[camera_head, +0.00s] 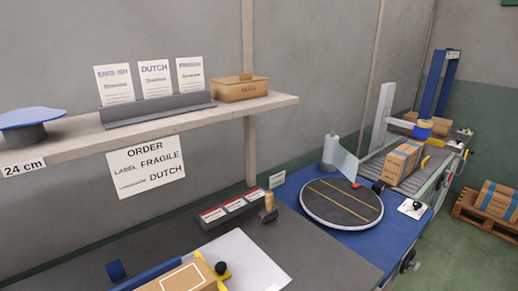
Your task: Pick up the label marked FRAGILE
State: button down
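Three small white labels with red header bands stand in a dark holder (218,222) on the grey bench. They are the left label (212,215), the middle label (234,206) and the right label (253,196). Their print is too small to read, so I cannot tell which is marked FRAGILE. An order sign (146,166) under the shelf reads LABEL FRAGILE and a language line DUTCH. My gripper is not in view.
A wooden-handled stamp (269,204) stands just right of the holder. A box with a white outlined rectangle (180,280) lies in front. The shelf (75,148) overhangs behind, carrying cards and a small box (240,89). A round turntable (341,203) and conveyor lie right.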

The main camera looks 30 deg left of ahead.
aim_at(255, 194)
jog(key=u, duration=1.55)
jog(key=i+l+z, duration=0.1)
jog(key=z, duration=0.25)
jog(key=i+j, duration=0.05)
jog(key=i, duration=0.05)
